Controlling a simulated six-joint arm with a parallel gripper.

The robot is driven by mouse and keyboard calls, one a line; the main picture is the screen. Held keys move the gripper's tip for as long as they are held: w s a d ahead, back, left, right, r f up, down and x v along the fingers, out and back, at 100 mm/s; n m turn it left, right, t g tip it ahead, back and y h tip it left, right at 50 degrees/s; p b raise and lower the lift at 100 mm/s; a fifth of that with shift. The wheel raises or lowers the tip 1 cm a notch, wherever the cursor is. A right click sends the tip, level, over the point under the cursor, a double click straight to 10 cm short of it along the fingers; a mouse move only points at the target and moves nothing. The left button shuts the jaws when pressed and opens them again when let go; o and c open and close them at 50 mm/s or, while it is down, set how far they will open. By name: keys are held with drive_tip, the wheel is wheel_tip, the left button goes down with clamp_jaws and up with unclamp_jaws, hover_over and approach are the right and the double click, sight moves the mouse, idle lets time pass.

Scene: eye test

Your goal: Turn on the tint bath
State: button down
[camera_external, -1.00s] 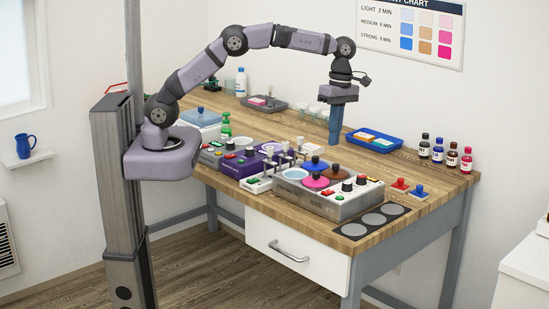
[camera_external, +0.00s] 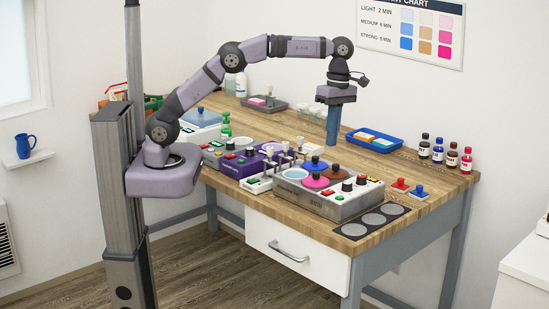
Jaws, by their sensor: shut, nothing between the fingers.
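The tint bath appears to be the grey box (camera_external: 312,205) near the table's front edge. Its top has a light-blue open well (camera_external: 295,174) and lids with blue, pink and brown tops. Black knobs (camera_external: 347,186) and small red and green buttons (camera_external: 339,197) sit along its right side; whether any is lit or pressed is too small to tell. My gripper (camera_external: 332,143) points straight down with its blue fingers shut and empty. In the picture it is above and behind the bath, apart from it.
A purple-fronted unit (camera_external: 248,165) and a white block with upright levers (camera_external: 258,186) stand left of the bath. A blue tray (camera_external: 374,141) lies right of my gripper. A dark panel with grey discs (camera_external: 375,222) lies at the front right.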

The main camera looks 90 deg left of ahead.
sight(328, 191)
drive_tip(key=f, duration=0.4)
drive_tip(key=s+f+p, duration=0.1)
drive_tip(key=f, duration=0.4)
drive_tip(key=d+f+p, duration=0.1)
drive_tip(key=f, duration=0.3)
drive_tip(key=shift+s+d+f, duration=0.1)
drive_tip(key=shift+s+f, duration=0.05)
drive_tip(key=shift+f, duration=0.25)
drive_tip(key=shift+s+d+f, duration=0.1)
drive_tip(key=shift+s+f, duration=0.05)
drive_tip(key=shift+f, duration=0.1)
drive_tip(key=shift+p, duration=0.55)
drive_tip(key=shift+w+a+r+p, duration=0.15)
drive_tip(key=shift+w+a+p, duration=0.15)
drive_tip(key=shift+w+a, duration=0.35)
drive_tip(key=shift+w, duration=0.05)
drive_tip(key=shift+d, duration=0.1)
